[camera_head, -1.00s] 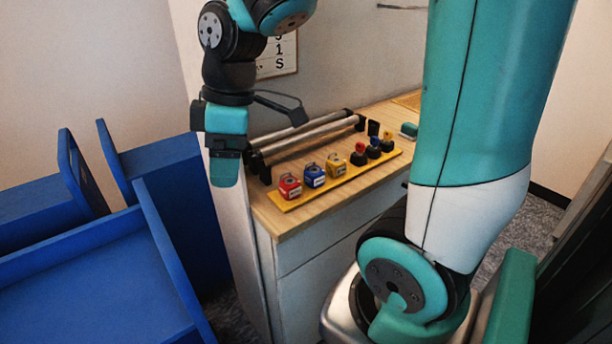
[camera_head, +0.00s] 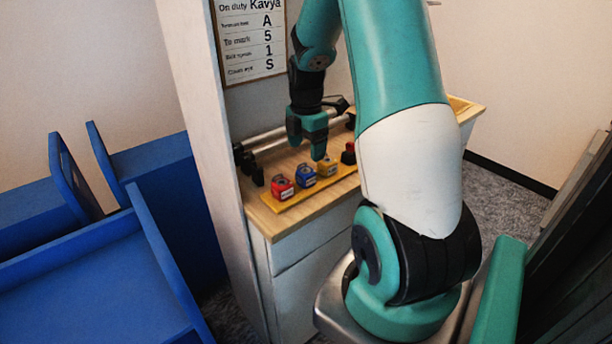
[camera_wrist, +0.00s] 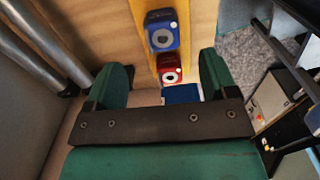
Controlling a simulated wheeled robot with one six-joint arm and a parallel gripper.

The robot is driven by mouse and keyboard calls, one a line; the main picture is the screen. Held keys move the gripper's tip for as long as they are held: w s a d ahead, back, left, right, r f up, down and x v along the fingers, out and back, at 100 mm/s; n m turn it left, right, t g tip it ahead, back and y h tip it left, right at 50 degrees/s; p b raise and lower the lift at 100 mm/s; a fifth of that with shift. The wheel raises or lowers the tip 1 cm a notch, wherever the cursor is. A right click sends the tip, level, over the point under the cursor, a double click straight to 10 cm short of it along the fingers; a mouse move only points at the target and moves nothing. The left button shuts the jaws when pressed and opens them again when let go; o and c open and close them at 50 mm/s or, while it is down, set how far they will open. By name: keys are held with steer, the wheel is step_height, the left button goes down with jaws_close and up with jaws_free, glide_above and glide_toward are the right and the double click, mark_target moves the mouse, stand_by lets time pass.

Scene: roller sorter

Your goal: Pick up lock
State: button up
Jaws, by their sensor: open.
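Small block-shaped padlocks stand in a row on a yellow strip (camera_head: 292,199) on the wooden counter. The red lock (camera_head: 282,188) is nearest the left end, then the blue lock (camera_head: 306,176), then the yellow lock (camera_head: 327,166). My gripper (camera_head: 312,148) is open and empty above the row, near the blue and yellow locks. In the wrist view, my gripper's fingers (camera_wrist: 162,72) are apart, with the red lock (camera_wrist: 171,69) showing between them and the blue lock (camera_wrist: 162,31) beyond. The yellow lock is out of the wrist view.
Metal rollers (camera_head: 262,138) lie behind the strip. A dark and red item (camera_head: 348,154) stands right of the yellow lock, partly hidden by my arm. Blue bins (camera_head: 90,262) stand at the left. A notice board (camera_head: 250,38) hangs on the wall.

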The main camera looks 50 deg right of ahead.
steer(key=f, duration=0.4)
steer(key=f+p, duration=0.1)
steer(key=f, duration=0.3)
steer(key=shift+s+a+f, duration=0.1)
steer(key=shift+a+f, duration=0.1)
steer(key=c, duration=1.2)
steer(key=shift+o, duration=0.3)
steer(key=shift+r, duration=0.15)
step_height(320, 180, up, 20)
step_height(320, 180, up, 4)
steer(key=p, duration=0.4)
glide_above(306, 173)
steer(key=shift+w+d+r, duration=0.15)
steer(key=shift+w+d, duration=0.2)
steer(key=shift+d, duration=0.05)
steer(key=shift+a, duration=0.1)
